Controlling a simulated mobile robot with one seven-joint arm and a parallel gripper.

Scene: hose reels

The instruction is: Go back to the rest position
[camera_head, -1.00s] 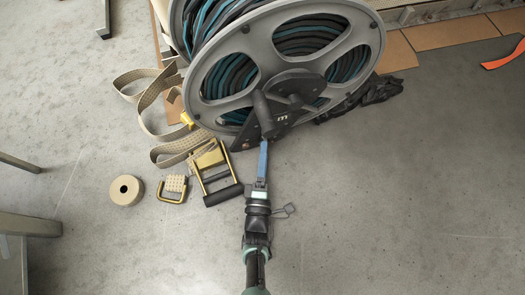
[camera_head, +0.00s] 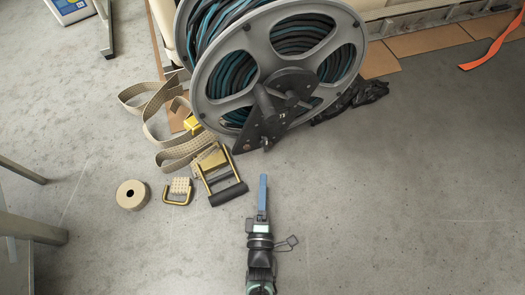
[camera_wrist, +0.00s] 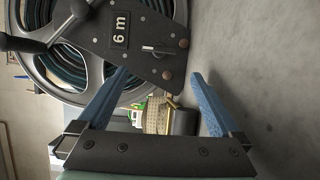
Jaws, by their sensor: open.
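My gripper (camera_head: 262,192) points up the picture over the bare floor, just below the hose reel (camera_head: 353,62) in the head view. The reel is a grey wheel with teal and black hose, a dark bracket and a crank handle. In the wrist view my gripper (camera_wrist: 160,88) shows two blue fingers spread apart with nothing held between them. Beyond the fingers are the reel (camera_wrist: 42,66) and its dark plate (camera_wrist: 150,40) marked "6 m". The fingers look clear of the reel in the head view.
A ratchet strap (camera_head: 190,150) with a buckle (camera_head: 228,193) lies left of the reel. A tape roll (camera_head: 132,195) and a strap hook (camera_head: 178,190) lie nearby. Table legs (camera_head: 35,228) stand at the left edge. An orange strip (camera_head: 490,52) lies far right. The floor at right is clear.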

